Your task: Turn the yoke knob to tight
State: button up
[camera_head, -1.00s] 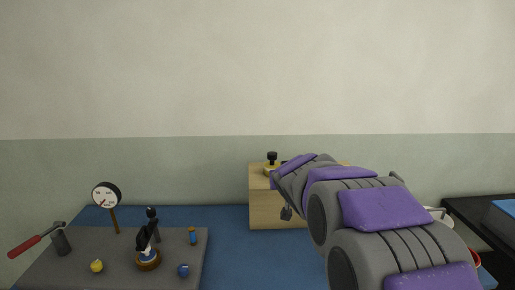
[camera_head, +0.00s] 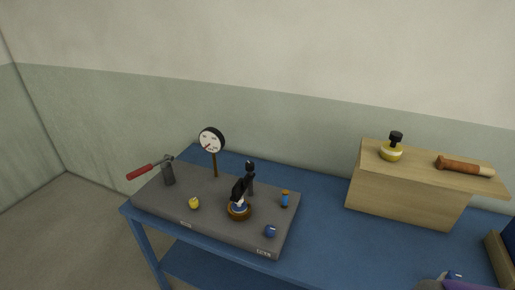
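A dark grey panel (camera_head: 208,231) lies on the blue table. Near its middle stands a small black upright fitting (camera_head: 250,185) with a dark knob-like top, close behind a round brown-rimmed base (camera_head: 238,212) with a blue and white centre and a black tilted piece. I cannot tell for sure which part is the yoke knob, nor read its setting. A blue knob (camera_head: 270,231), a yellow knob (camera_head: 194,203) and a small blue and orange piece (camera_head: 285,199) are also on the panel. My gripper is not in view; only a bit of my purple and grey arm shows at bottom right.
A round gauge (camera_head: 211,141) on a post and a red-handled lever (camera_head: 151,170) stand at the panel's back and left. A wooden block (camera_head: 405,201) at right bears a yellow and black object (camera_head: 392,150) and a brown-handled tool (camera_head: 464,165). Blue table (camera_head: 328,231) between is clear.

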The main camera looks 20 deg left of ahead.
aim_at(249, 165)
jog(key=i+j+u, duration=0.1)
jog(key=i+u, duration=0.2)
jog(key=u, duration=0.15)
jog(key=i+u, duration=0.45)
jog(key=k+u, duration=0.1)
jog(key=u, duration=1.1)
